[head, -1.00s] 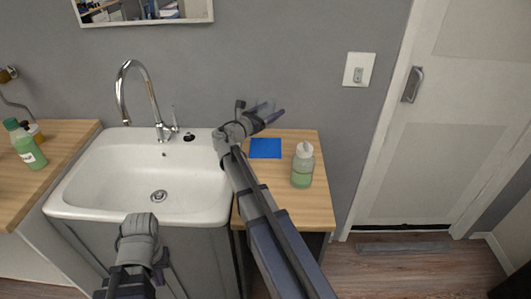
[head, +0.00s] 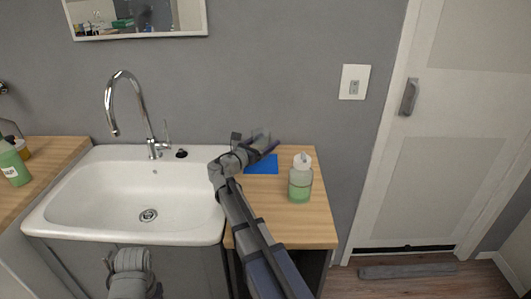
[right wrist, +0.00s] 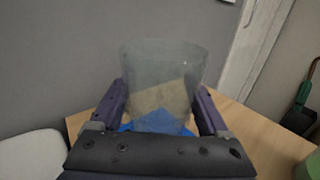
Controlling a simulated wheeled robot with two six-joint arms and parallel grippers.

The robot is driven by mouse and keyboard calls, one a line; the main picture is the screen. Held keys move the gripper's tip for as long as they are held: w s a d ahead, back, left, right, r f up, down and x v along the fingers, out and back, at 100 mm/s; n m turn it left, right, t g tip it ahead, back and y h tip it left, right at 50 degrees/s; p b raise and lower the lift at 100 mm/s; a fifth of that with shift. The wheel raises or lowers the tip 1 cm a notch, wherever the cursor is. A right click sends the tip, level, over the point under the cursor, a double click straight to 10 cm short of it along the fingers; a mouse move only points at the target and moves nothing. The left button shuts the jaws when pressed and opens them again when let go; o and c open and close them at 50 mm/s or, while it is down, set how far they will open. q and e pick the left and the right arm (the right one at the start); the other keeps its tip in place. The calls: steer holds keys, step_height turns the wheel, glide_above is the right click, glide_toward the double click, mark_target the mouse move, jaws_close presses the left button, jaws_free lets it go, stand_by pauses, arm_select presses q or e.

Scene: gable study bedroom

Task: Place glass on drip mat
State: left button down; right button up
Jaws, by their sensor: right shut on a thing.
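A clear glass (right wrist: 165,75) stands between the fingers of my right gripper (right wrist: 160,108) in the right wrist view, and the gripper is shut on it. In the head view the glass (head: 259,135) is faint and partly hidden by the gripper (head: 262,146). The blue drip mat (head: 262,166) lies on the wooden counter right of the sink, just below the gripper in the picture. Blue of the mat (right wrist: 124,127) also shows behind and through the glass. I cannot tell whether the glass touches the mat.
A green pump bottle (head: 300,180) stands on the counter (head: 295,225), right of the mat. The white sink (head: 95,230) and tap (head: 153,115) are to the left. Another green bottle (head: 14,168) stands on the left counter. The grey wall (head: 260,70) is close behind the mat.

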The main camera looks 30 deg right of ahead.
step_height(320, 180, down, 3)
steer(key=shift+f+b, duration=0.15)
steer(key=shift+b, duration=1.05)
steer(key=o, duration=1.5)
steer(key=shift+c, duration=0.2)
steer(key=shift+r, duration=0.25)
steer(key=v, duration=1.2)
